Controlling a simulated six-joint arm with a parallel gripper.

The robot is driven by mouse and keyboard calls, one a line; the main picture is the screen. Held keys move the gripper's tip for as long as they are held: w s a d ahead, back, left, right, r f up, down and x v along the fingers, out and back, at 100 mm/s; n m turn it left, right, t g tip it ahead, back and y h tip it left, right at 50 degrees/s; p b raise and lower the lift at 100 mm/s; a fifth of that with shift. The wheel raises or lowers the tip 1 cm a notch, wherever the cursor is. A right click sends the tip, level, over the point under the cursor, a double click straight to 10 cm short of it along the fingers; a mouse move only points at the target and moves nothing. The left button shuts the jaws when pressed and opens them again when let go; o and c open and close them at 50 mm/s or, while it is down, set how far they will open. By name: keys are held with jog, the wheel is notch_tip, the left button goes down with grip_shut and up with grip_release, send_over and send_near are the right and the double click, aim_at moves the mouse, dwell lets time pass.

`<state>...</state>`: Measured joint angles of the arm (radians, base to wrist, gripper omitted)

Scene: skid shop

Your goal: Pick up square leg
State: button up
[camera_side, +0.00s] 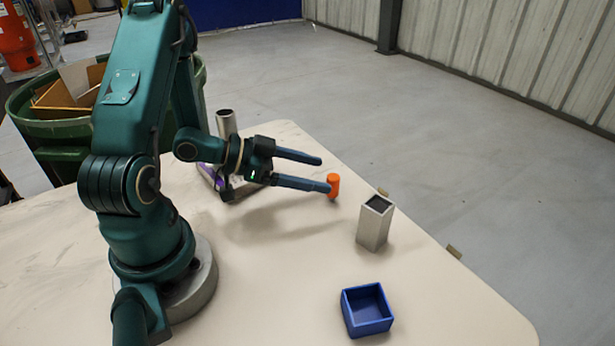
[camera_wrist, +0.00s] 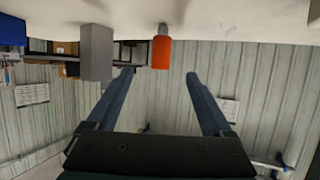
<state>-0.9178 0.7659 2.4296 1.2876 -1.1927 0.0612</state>
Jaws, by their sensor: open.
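The square leg (camera_side: 375,226) is a silver-grey square tube with a dark open top. It stands upright on the table, right of my gripper in the side view. In the wrist view, which looks upside down, the square leg (camera_wrist: 97,54) is at upper left, outside the left finger. My gripper (camera_side: 323,174) is open and empty, its fingers level and low over the table. In the wrist view my gripper (camera_wrist: 160,74) points toward an orange cylinder (camera_wrist: 161,53), which appears between the fingertips. In the side view the orange cylinder (camera_side: 334,184) stands by the nearer fingertip; contact is unclear.
An open blue box (camera_side: 366,309) sits nearer the camera than the leg. A round metal tube (camera_side: 226,124) and a dark frame with purple parts stand behind my gripper. Two small brown blocks (camera_side: 454,251) lie at the table's right edge. The table (camera_side: 285,285) is clear at front.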

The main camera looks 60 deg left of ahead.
jog(key=shift+r, duration=2.55)
jog(key=m+g+h, duration=0.8)
jog(key=m+g, duration=0.1)
jog(key=m, duration=0.1)
send_over(384, 222)
jog(key=a, duration=0.4)
jog(key=shift+m, duration=0.3)
notch_tip(384, 222, down, 5)
jog(key=shift+r, duration=0.1)
jog(key=shift+f, duration=0.25)
jog(key=shift+d+f, duration=0.15)
jog(key=shift+d, duration=0.1)
jog(key=shift+x, duration=2.3)
